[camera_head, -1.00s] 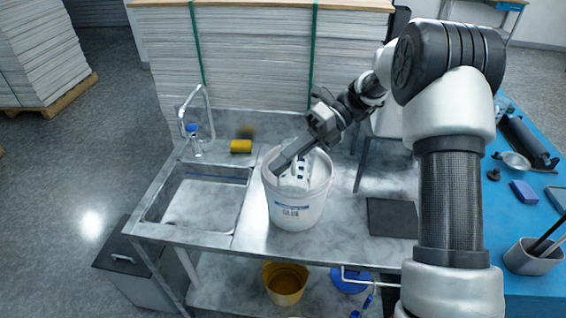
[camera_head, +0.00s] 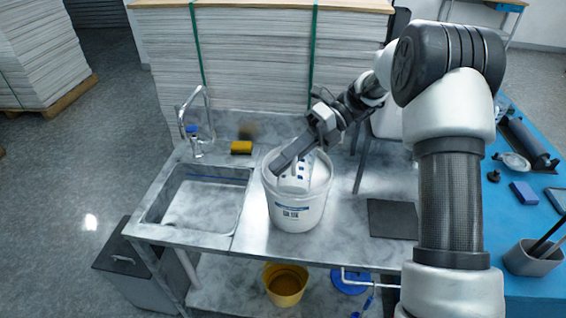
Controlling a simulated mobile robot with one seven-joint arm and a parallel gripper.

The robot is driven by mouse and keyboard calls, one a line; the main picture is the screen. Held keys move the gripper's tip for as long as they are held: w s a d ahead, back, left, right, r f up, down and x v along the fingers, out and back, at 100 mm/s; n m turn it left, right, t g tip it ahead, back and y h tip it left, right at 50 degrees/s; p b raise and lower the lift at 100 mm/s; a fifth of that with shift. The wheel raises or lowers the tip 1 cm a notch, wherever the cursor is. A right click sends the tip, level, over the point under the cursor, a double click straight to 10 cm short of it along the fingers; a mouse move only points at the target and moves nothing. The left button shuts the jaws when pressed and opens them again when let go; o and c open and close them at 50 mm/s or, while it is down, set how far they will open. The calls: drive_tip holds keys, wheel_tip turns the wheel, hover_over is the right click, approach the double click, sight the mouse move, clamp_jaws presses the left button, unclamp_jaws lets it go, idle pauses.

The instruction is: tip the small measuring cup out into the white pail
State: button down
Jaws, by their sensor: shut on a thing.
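The white pail (camera_head: 296,216) stands upright on the metal counter, right of the sink, with a printed label on its front. My gripper (camera_head: 283,163) reaches down from the upper right over the pail's mouth. It is shut on the small measuring cup (camera_head: 293,183), a whitish cup with blue marks, at the pail's opening. The cup looks tilted, but its mouth and anything in it cannot be made out. The dark gripper parts cover some of the cup and of the pail's far rim. The inside of the pail is mostly hidden.
A sink (camera_head: 197,205) with a faucet (camera_head: 196,140) is to the left, and a yellow sponge (camera_head: 241,147) lies behind it. A dark mat (camera_head: 392,219) lies right of the pail. A yellow bucket (camera_head: 285,284) is below. Stacked sheets (camera_head: 255,60) stand behind.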

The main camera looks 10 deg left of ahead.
drive_tip(key=shift+w+r+m+g, duration=0.4)
drive_tip(key=shift+w+r+g, duration=0.25)
drive_tip(key=shift+r, duration=0.25)
drive_tip(key=shift+y, duration=0.3)
idle(0.5)
drive_tip(key=shift+w+d+r+m+g, duration=0.1)
drive_tip(key=shift+w+r+m+g, duration=0.45)
drive_tip(key=shift+w+r, duration=0.3)
drive_tip(key=shift+y, duration=0.3)
idle(0.6)
drive_tip(key=shift+w+r+m+g+y, duration=0.3)
drive_tip(key=shift+w+r+m+g, duration=0.25)
drive_tip(key=shift+w, duration=0.4)
drive_tip(key=shift+s+r, duration=0.1)
drive_tip(key=shift+r, duration=0.05)
idle(2.6)
drive_tip(key=shift+s+f+n+t+h, duration=0.3)
drive_tip(key=shift+s+n+t, duration=0.2)
drive_tip(key=shift+s, duration=0.25)
drive_tip(key=shift+s+f+n+t+h, duration=0.25)
drive_tip(key=shift+s+n+t, duration=0.2)
drive_tip(key=shift+s, duration=0.3)
